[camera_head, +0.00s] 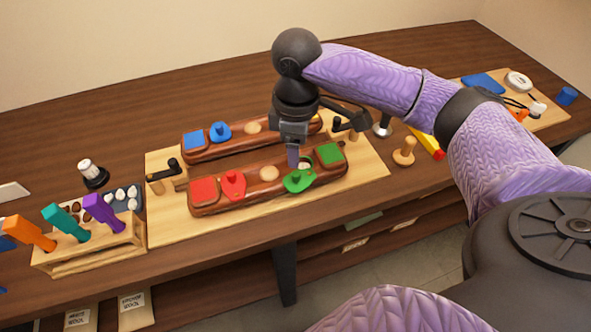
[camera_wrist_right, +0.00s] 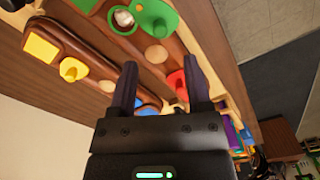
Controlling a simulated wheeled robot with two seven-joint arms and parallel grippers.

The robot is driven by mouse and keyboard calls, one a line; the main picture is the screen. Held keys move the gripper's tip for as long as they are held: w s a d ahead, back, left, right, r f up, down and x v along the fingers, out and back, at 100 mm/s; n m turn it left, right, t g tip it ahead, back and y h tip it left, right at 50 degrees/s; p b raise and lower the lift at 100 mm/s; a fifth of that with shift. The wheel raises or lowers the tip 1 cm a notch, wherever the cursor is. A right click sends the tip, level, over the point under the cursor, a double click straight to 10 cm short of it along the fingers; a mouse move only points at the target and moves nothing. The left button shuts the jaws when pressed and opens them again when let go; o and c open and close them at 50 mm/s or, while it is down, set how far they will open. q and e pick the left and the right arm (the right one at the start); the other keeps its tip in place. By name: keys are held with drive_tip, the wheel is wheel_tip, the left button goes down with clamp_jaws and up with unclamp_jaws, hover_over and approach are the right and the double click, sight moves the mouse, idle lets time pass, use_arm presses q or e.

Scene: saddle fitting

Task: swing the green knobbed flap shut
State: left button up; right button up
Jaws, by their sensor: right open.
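The green knobbed flap (camera_head: 299,181) is at the right part of the front dark-red wooden bar (camera_head: 250,192), beside a green square (camera_head: 329,153). My left gripper is not in view.
The bar also bears a red knobbed flap (camera_head: 233,184) and red square (camera_head: 203,191). A rear bar carries a blue flap (camera_head: 220,132) and a yellow flap (camera_wrist_right: 73,69). Black crank handles (camera_head: 165,171) stand by the bars. A rack with colored handles (camera_head: 90,243) is at left.

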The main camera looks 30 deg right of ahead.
sight(296, 173)
wheel_tip(296, 173, down, 8)
drive_tip(key=shift+r+b, duration=0.1)
drive_tip(key=shift+b, duration=1)
drive_tip(key=shift+c, duration=0.3)
clamp_jaws()
